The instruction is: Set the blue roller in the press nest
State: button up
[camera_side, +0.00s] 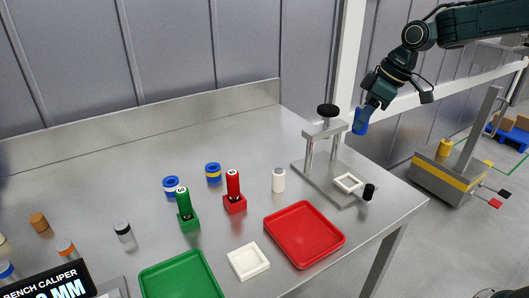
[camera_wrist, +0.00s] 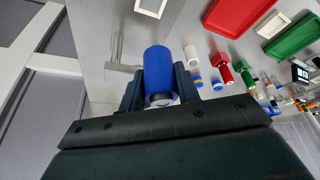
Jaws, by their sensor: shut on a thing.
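The blue roller (camera_side: 361,121) is held in the jaws of my gripper (camera_side: 369,106), above and to the right of the press at the bench's right end. In the wrist view the blue roller (camera_wrist: 158,70) sits between the two dark fingers (camera_wrist: 160,88). The press (camera_side: 326,145) has two posts, a crossbar and a black knob on top. Its nest is a white square frame (camera_side: 348,182) on the press base, and it looks empty. The nest also shows at the top of the wrist view (camera_wrist: 151,7). The roller is well apart from the nest.
A red tray (camera_side: 304,235), a white square dish (camera_side: 248,262) and a green tray (camera_side: 181,277) lie along the front. A white cylinder (camera_side: 278,180), red and green stands and several small cylinders occupy the bench.

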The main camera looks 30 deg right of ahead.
notch_tip(320, 180, down, 11)
jog(key=shift+f, duration=0.1)
dwell(0.3)
jog(key=shift+f, duration=2.1)
jog(key=shift+f, duration=0.2)
jog(key=o, duration=1)
jog(key=shift+r, duration=0.1)
jog(key=shift+v, duration=6.1)
